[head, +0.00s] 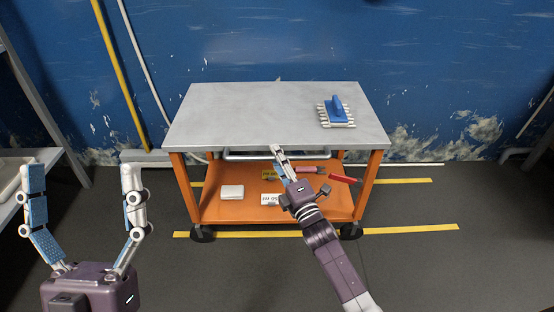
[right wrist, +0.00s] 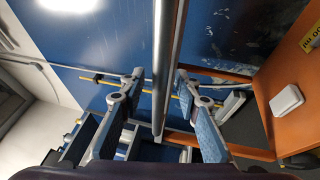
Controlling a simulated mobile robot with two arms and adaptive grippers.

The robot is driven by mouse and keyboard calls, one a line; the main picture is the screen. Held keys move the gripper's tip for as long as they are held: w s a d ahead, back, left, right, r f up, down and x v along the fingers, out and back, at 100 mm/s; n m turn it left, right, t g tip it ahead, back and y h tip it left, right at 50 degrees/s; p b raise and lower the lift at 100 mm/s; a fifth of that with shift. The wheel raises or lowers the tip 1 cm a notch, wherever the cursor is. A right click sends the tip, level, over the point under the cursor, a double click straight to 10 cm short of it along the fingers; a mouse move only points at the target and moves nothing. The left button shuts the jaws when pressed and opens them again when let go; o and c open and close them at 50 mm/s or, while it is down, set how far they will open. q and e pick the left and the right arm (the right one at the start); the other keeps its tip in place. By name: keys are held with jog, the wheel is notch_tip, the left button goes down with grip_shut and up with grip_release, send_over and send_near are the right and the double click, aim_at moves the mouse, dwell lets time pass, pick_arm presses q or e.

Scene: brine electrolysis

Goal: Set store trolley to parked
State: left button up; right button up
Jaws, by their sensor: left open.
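The store trolley (head: 230,113) has a grey top, an orange frame and lower shelf, and dark wheels. Its front wheels stand at the nearer yellow floor line. A grey handle bar (head: 240,157) runs along its front, below the top. My right gripper (head: 277,151) is at this bar. In the right wrist view, the bar (right wrist: 163,40) passes between the fingers of my right gripper (right wrist: 159,77), with a gap on each side, so the gripper is open around it. My left gripper (head: 81,172) is open and empty, left of the trolley and apart from it.
A blue brush-like block (head: 338,110) lies on the trolley top. A white box (head: 232,191) and red-handled tools (head: 345,179) lie on the lower shelf. A blue wall (head: 300,40) stands behind. A bench (head: 60,157) is at left. Floor at right is clear.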

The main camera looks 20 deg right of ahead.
grip_shut()
jog(key=shift+d, duration=0.15)
dwell(0.4)
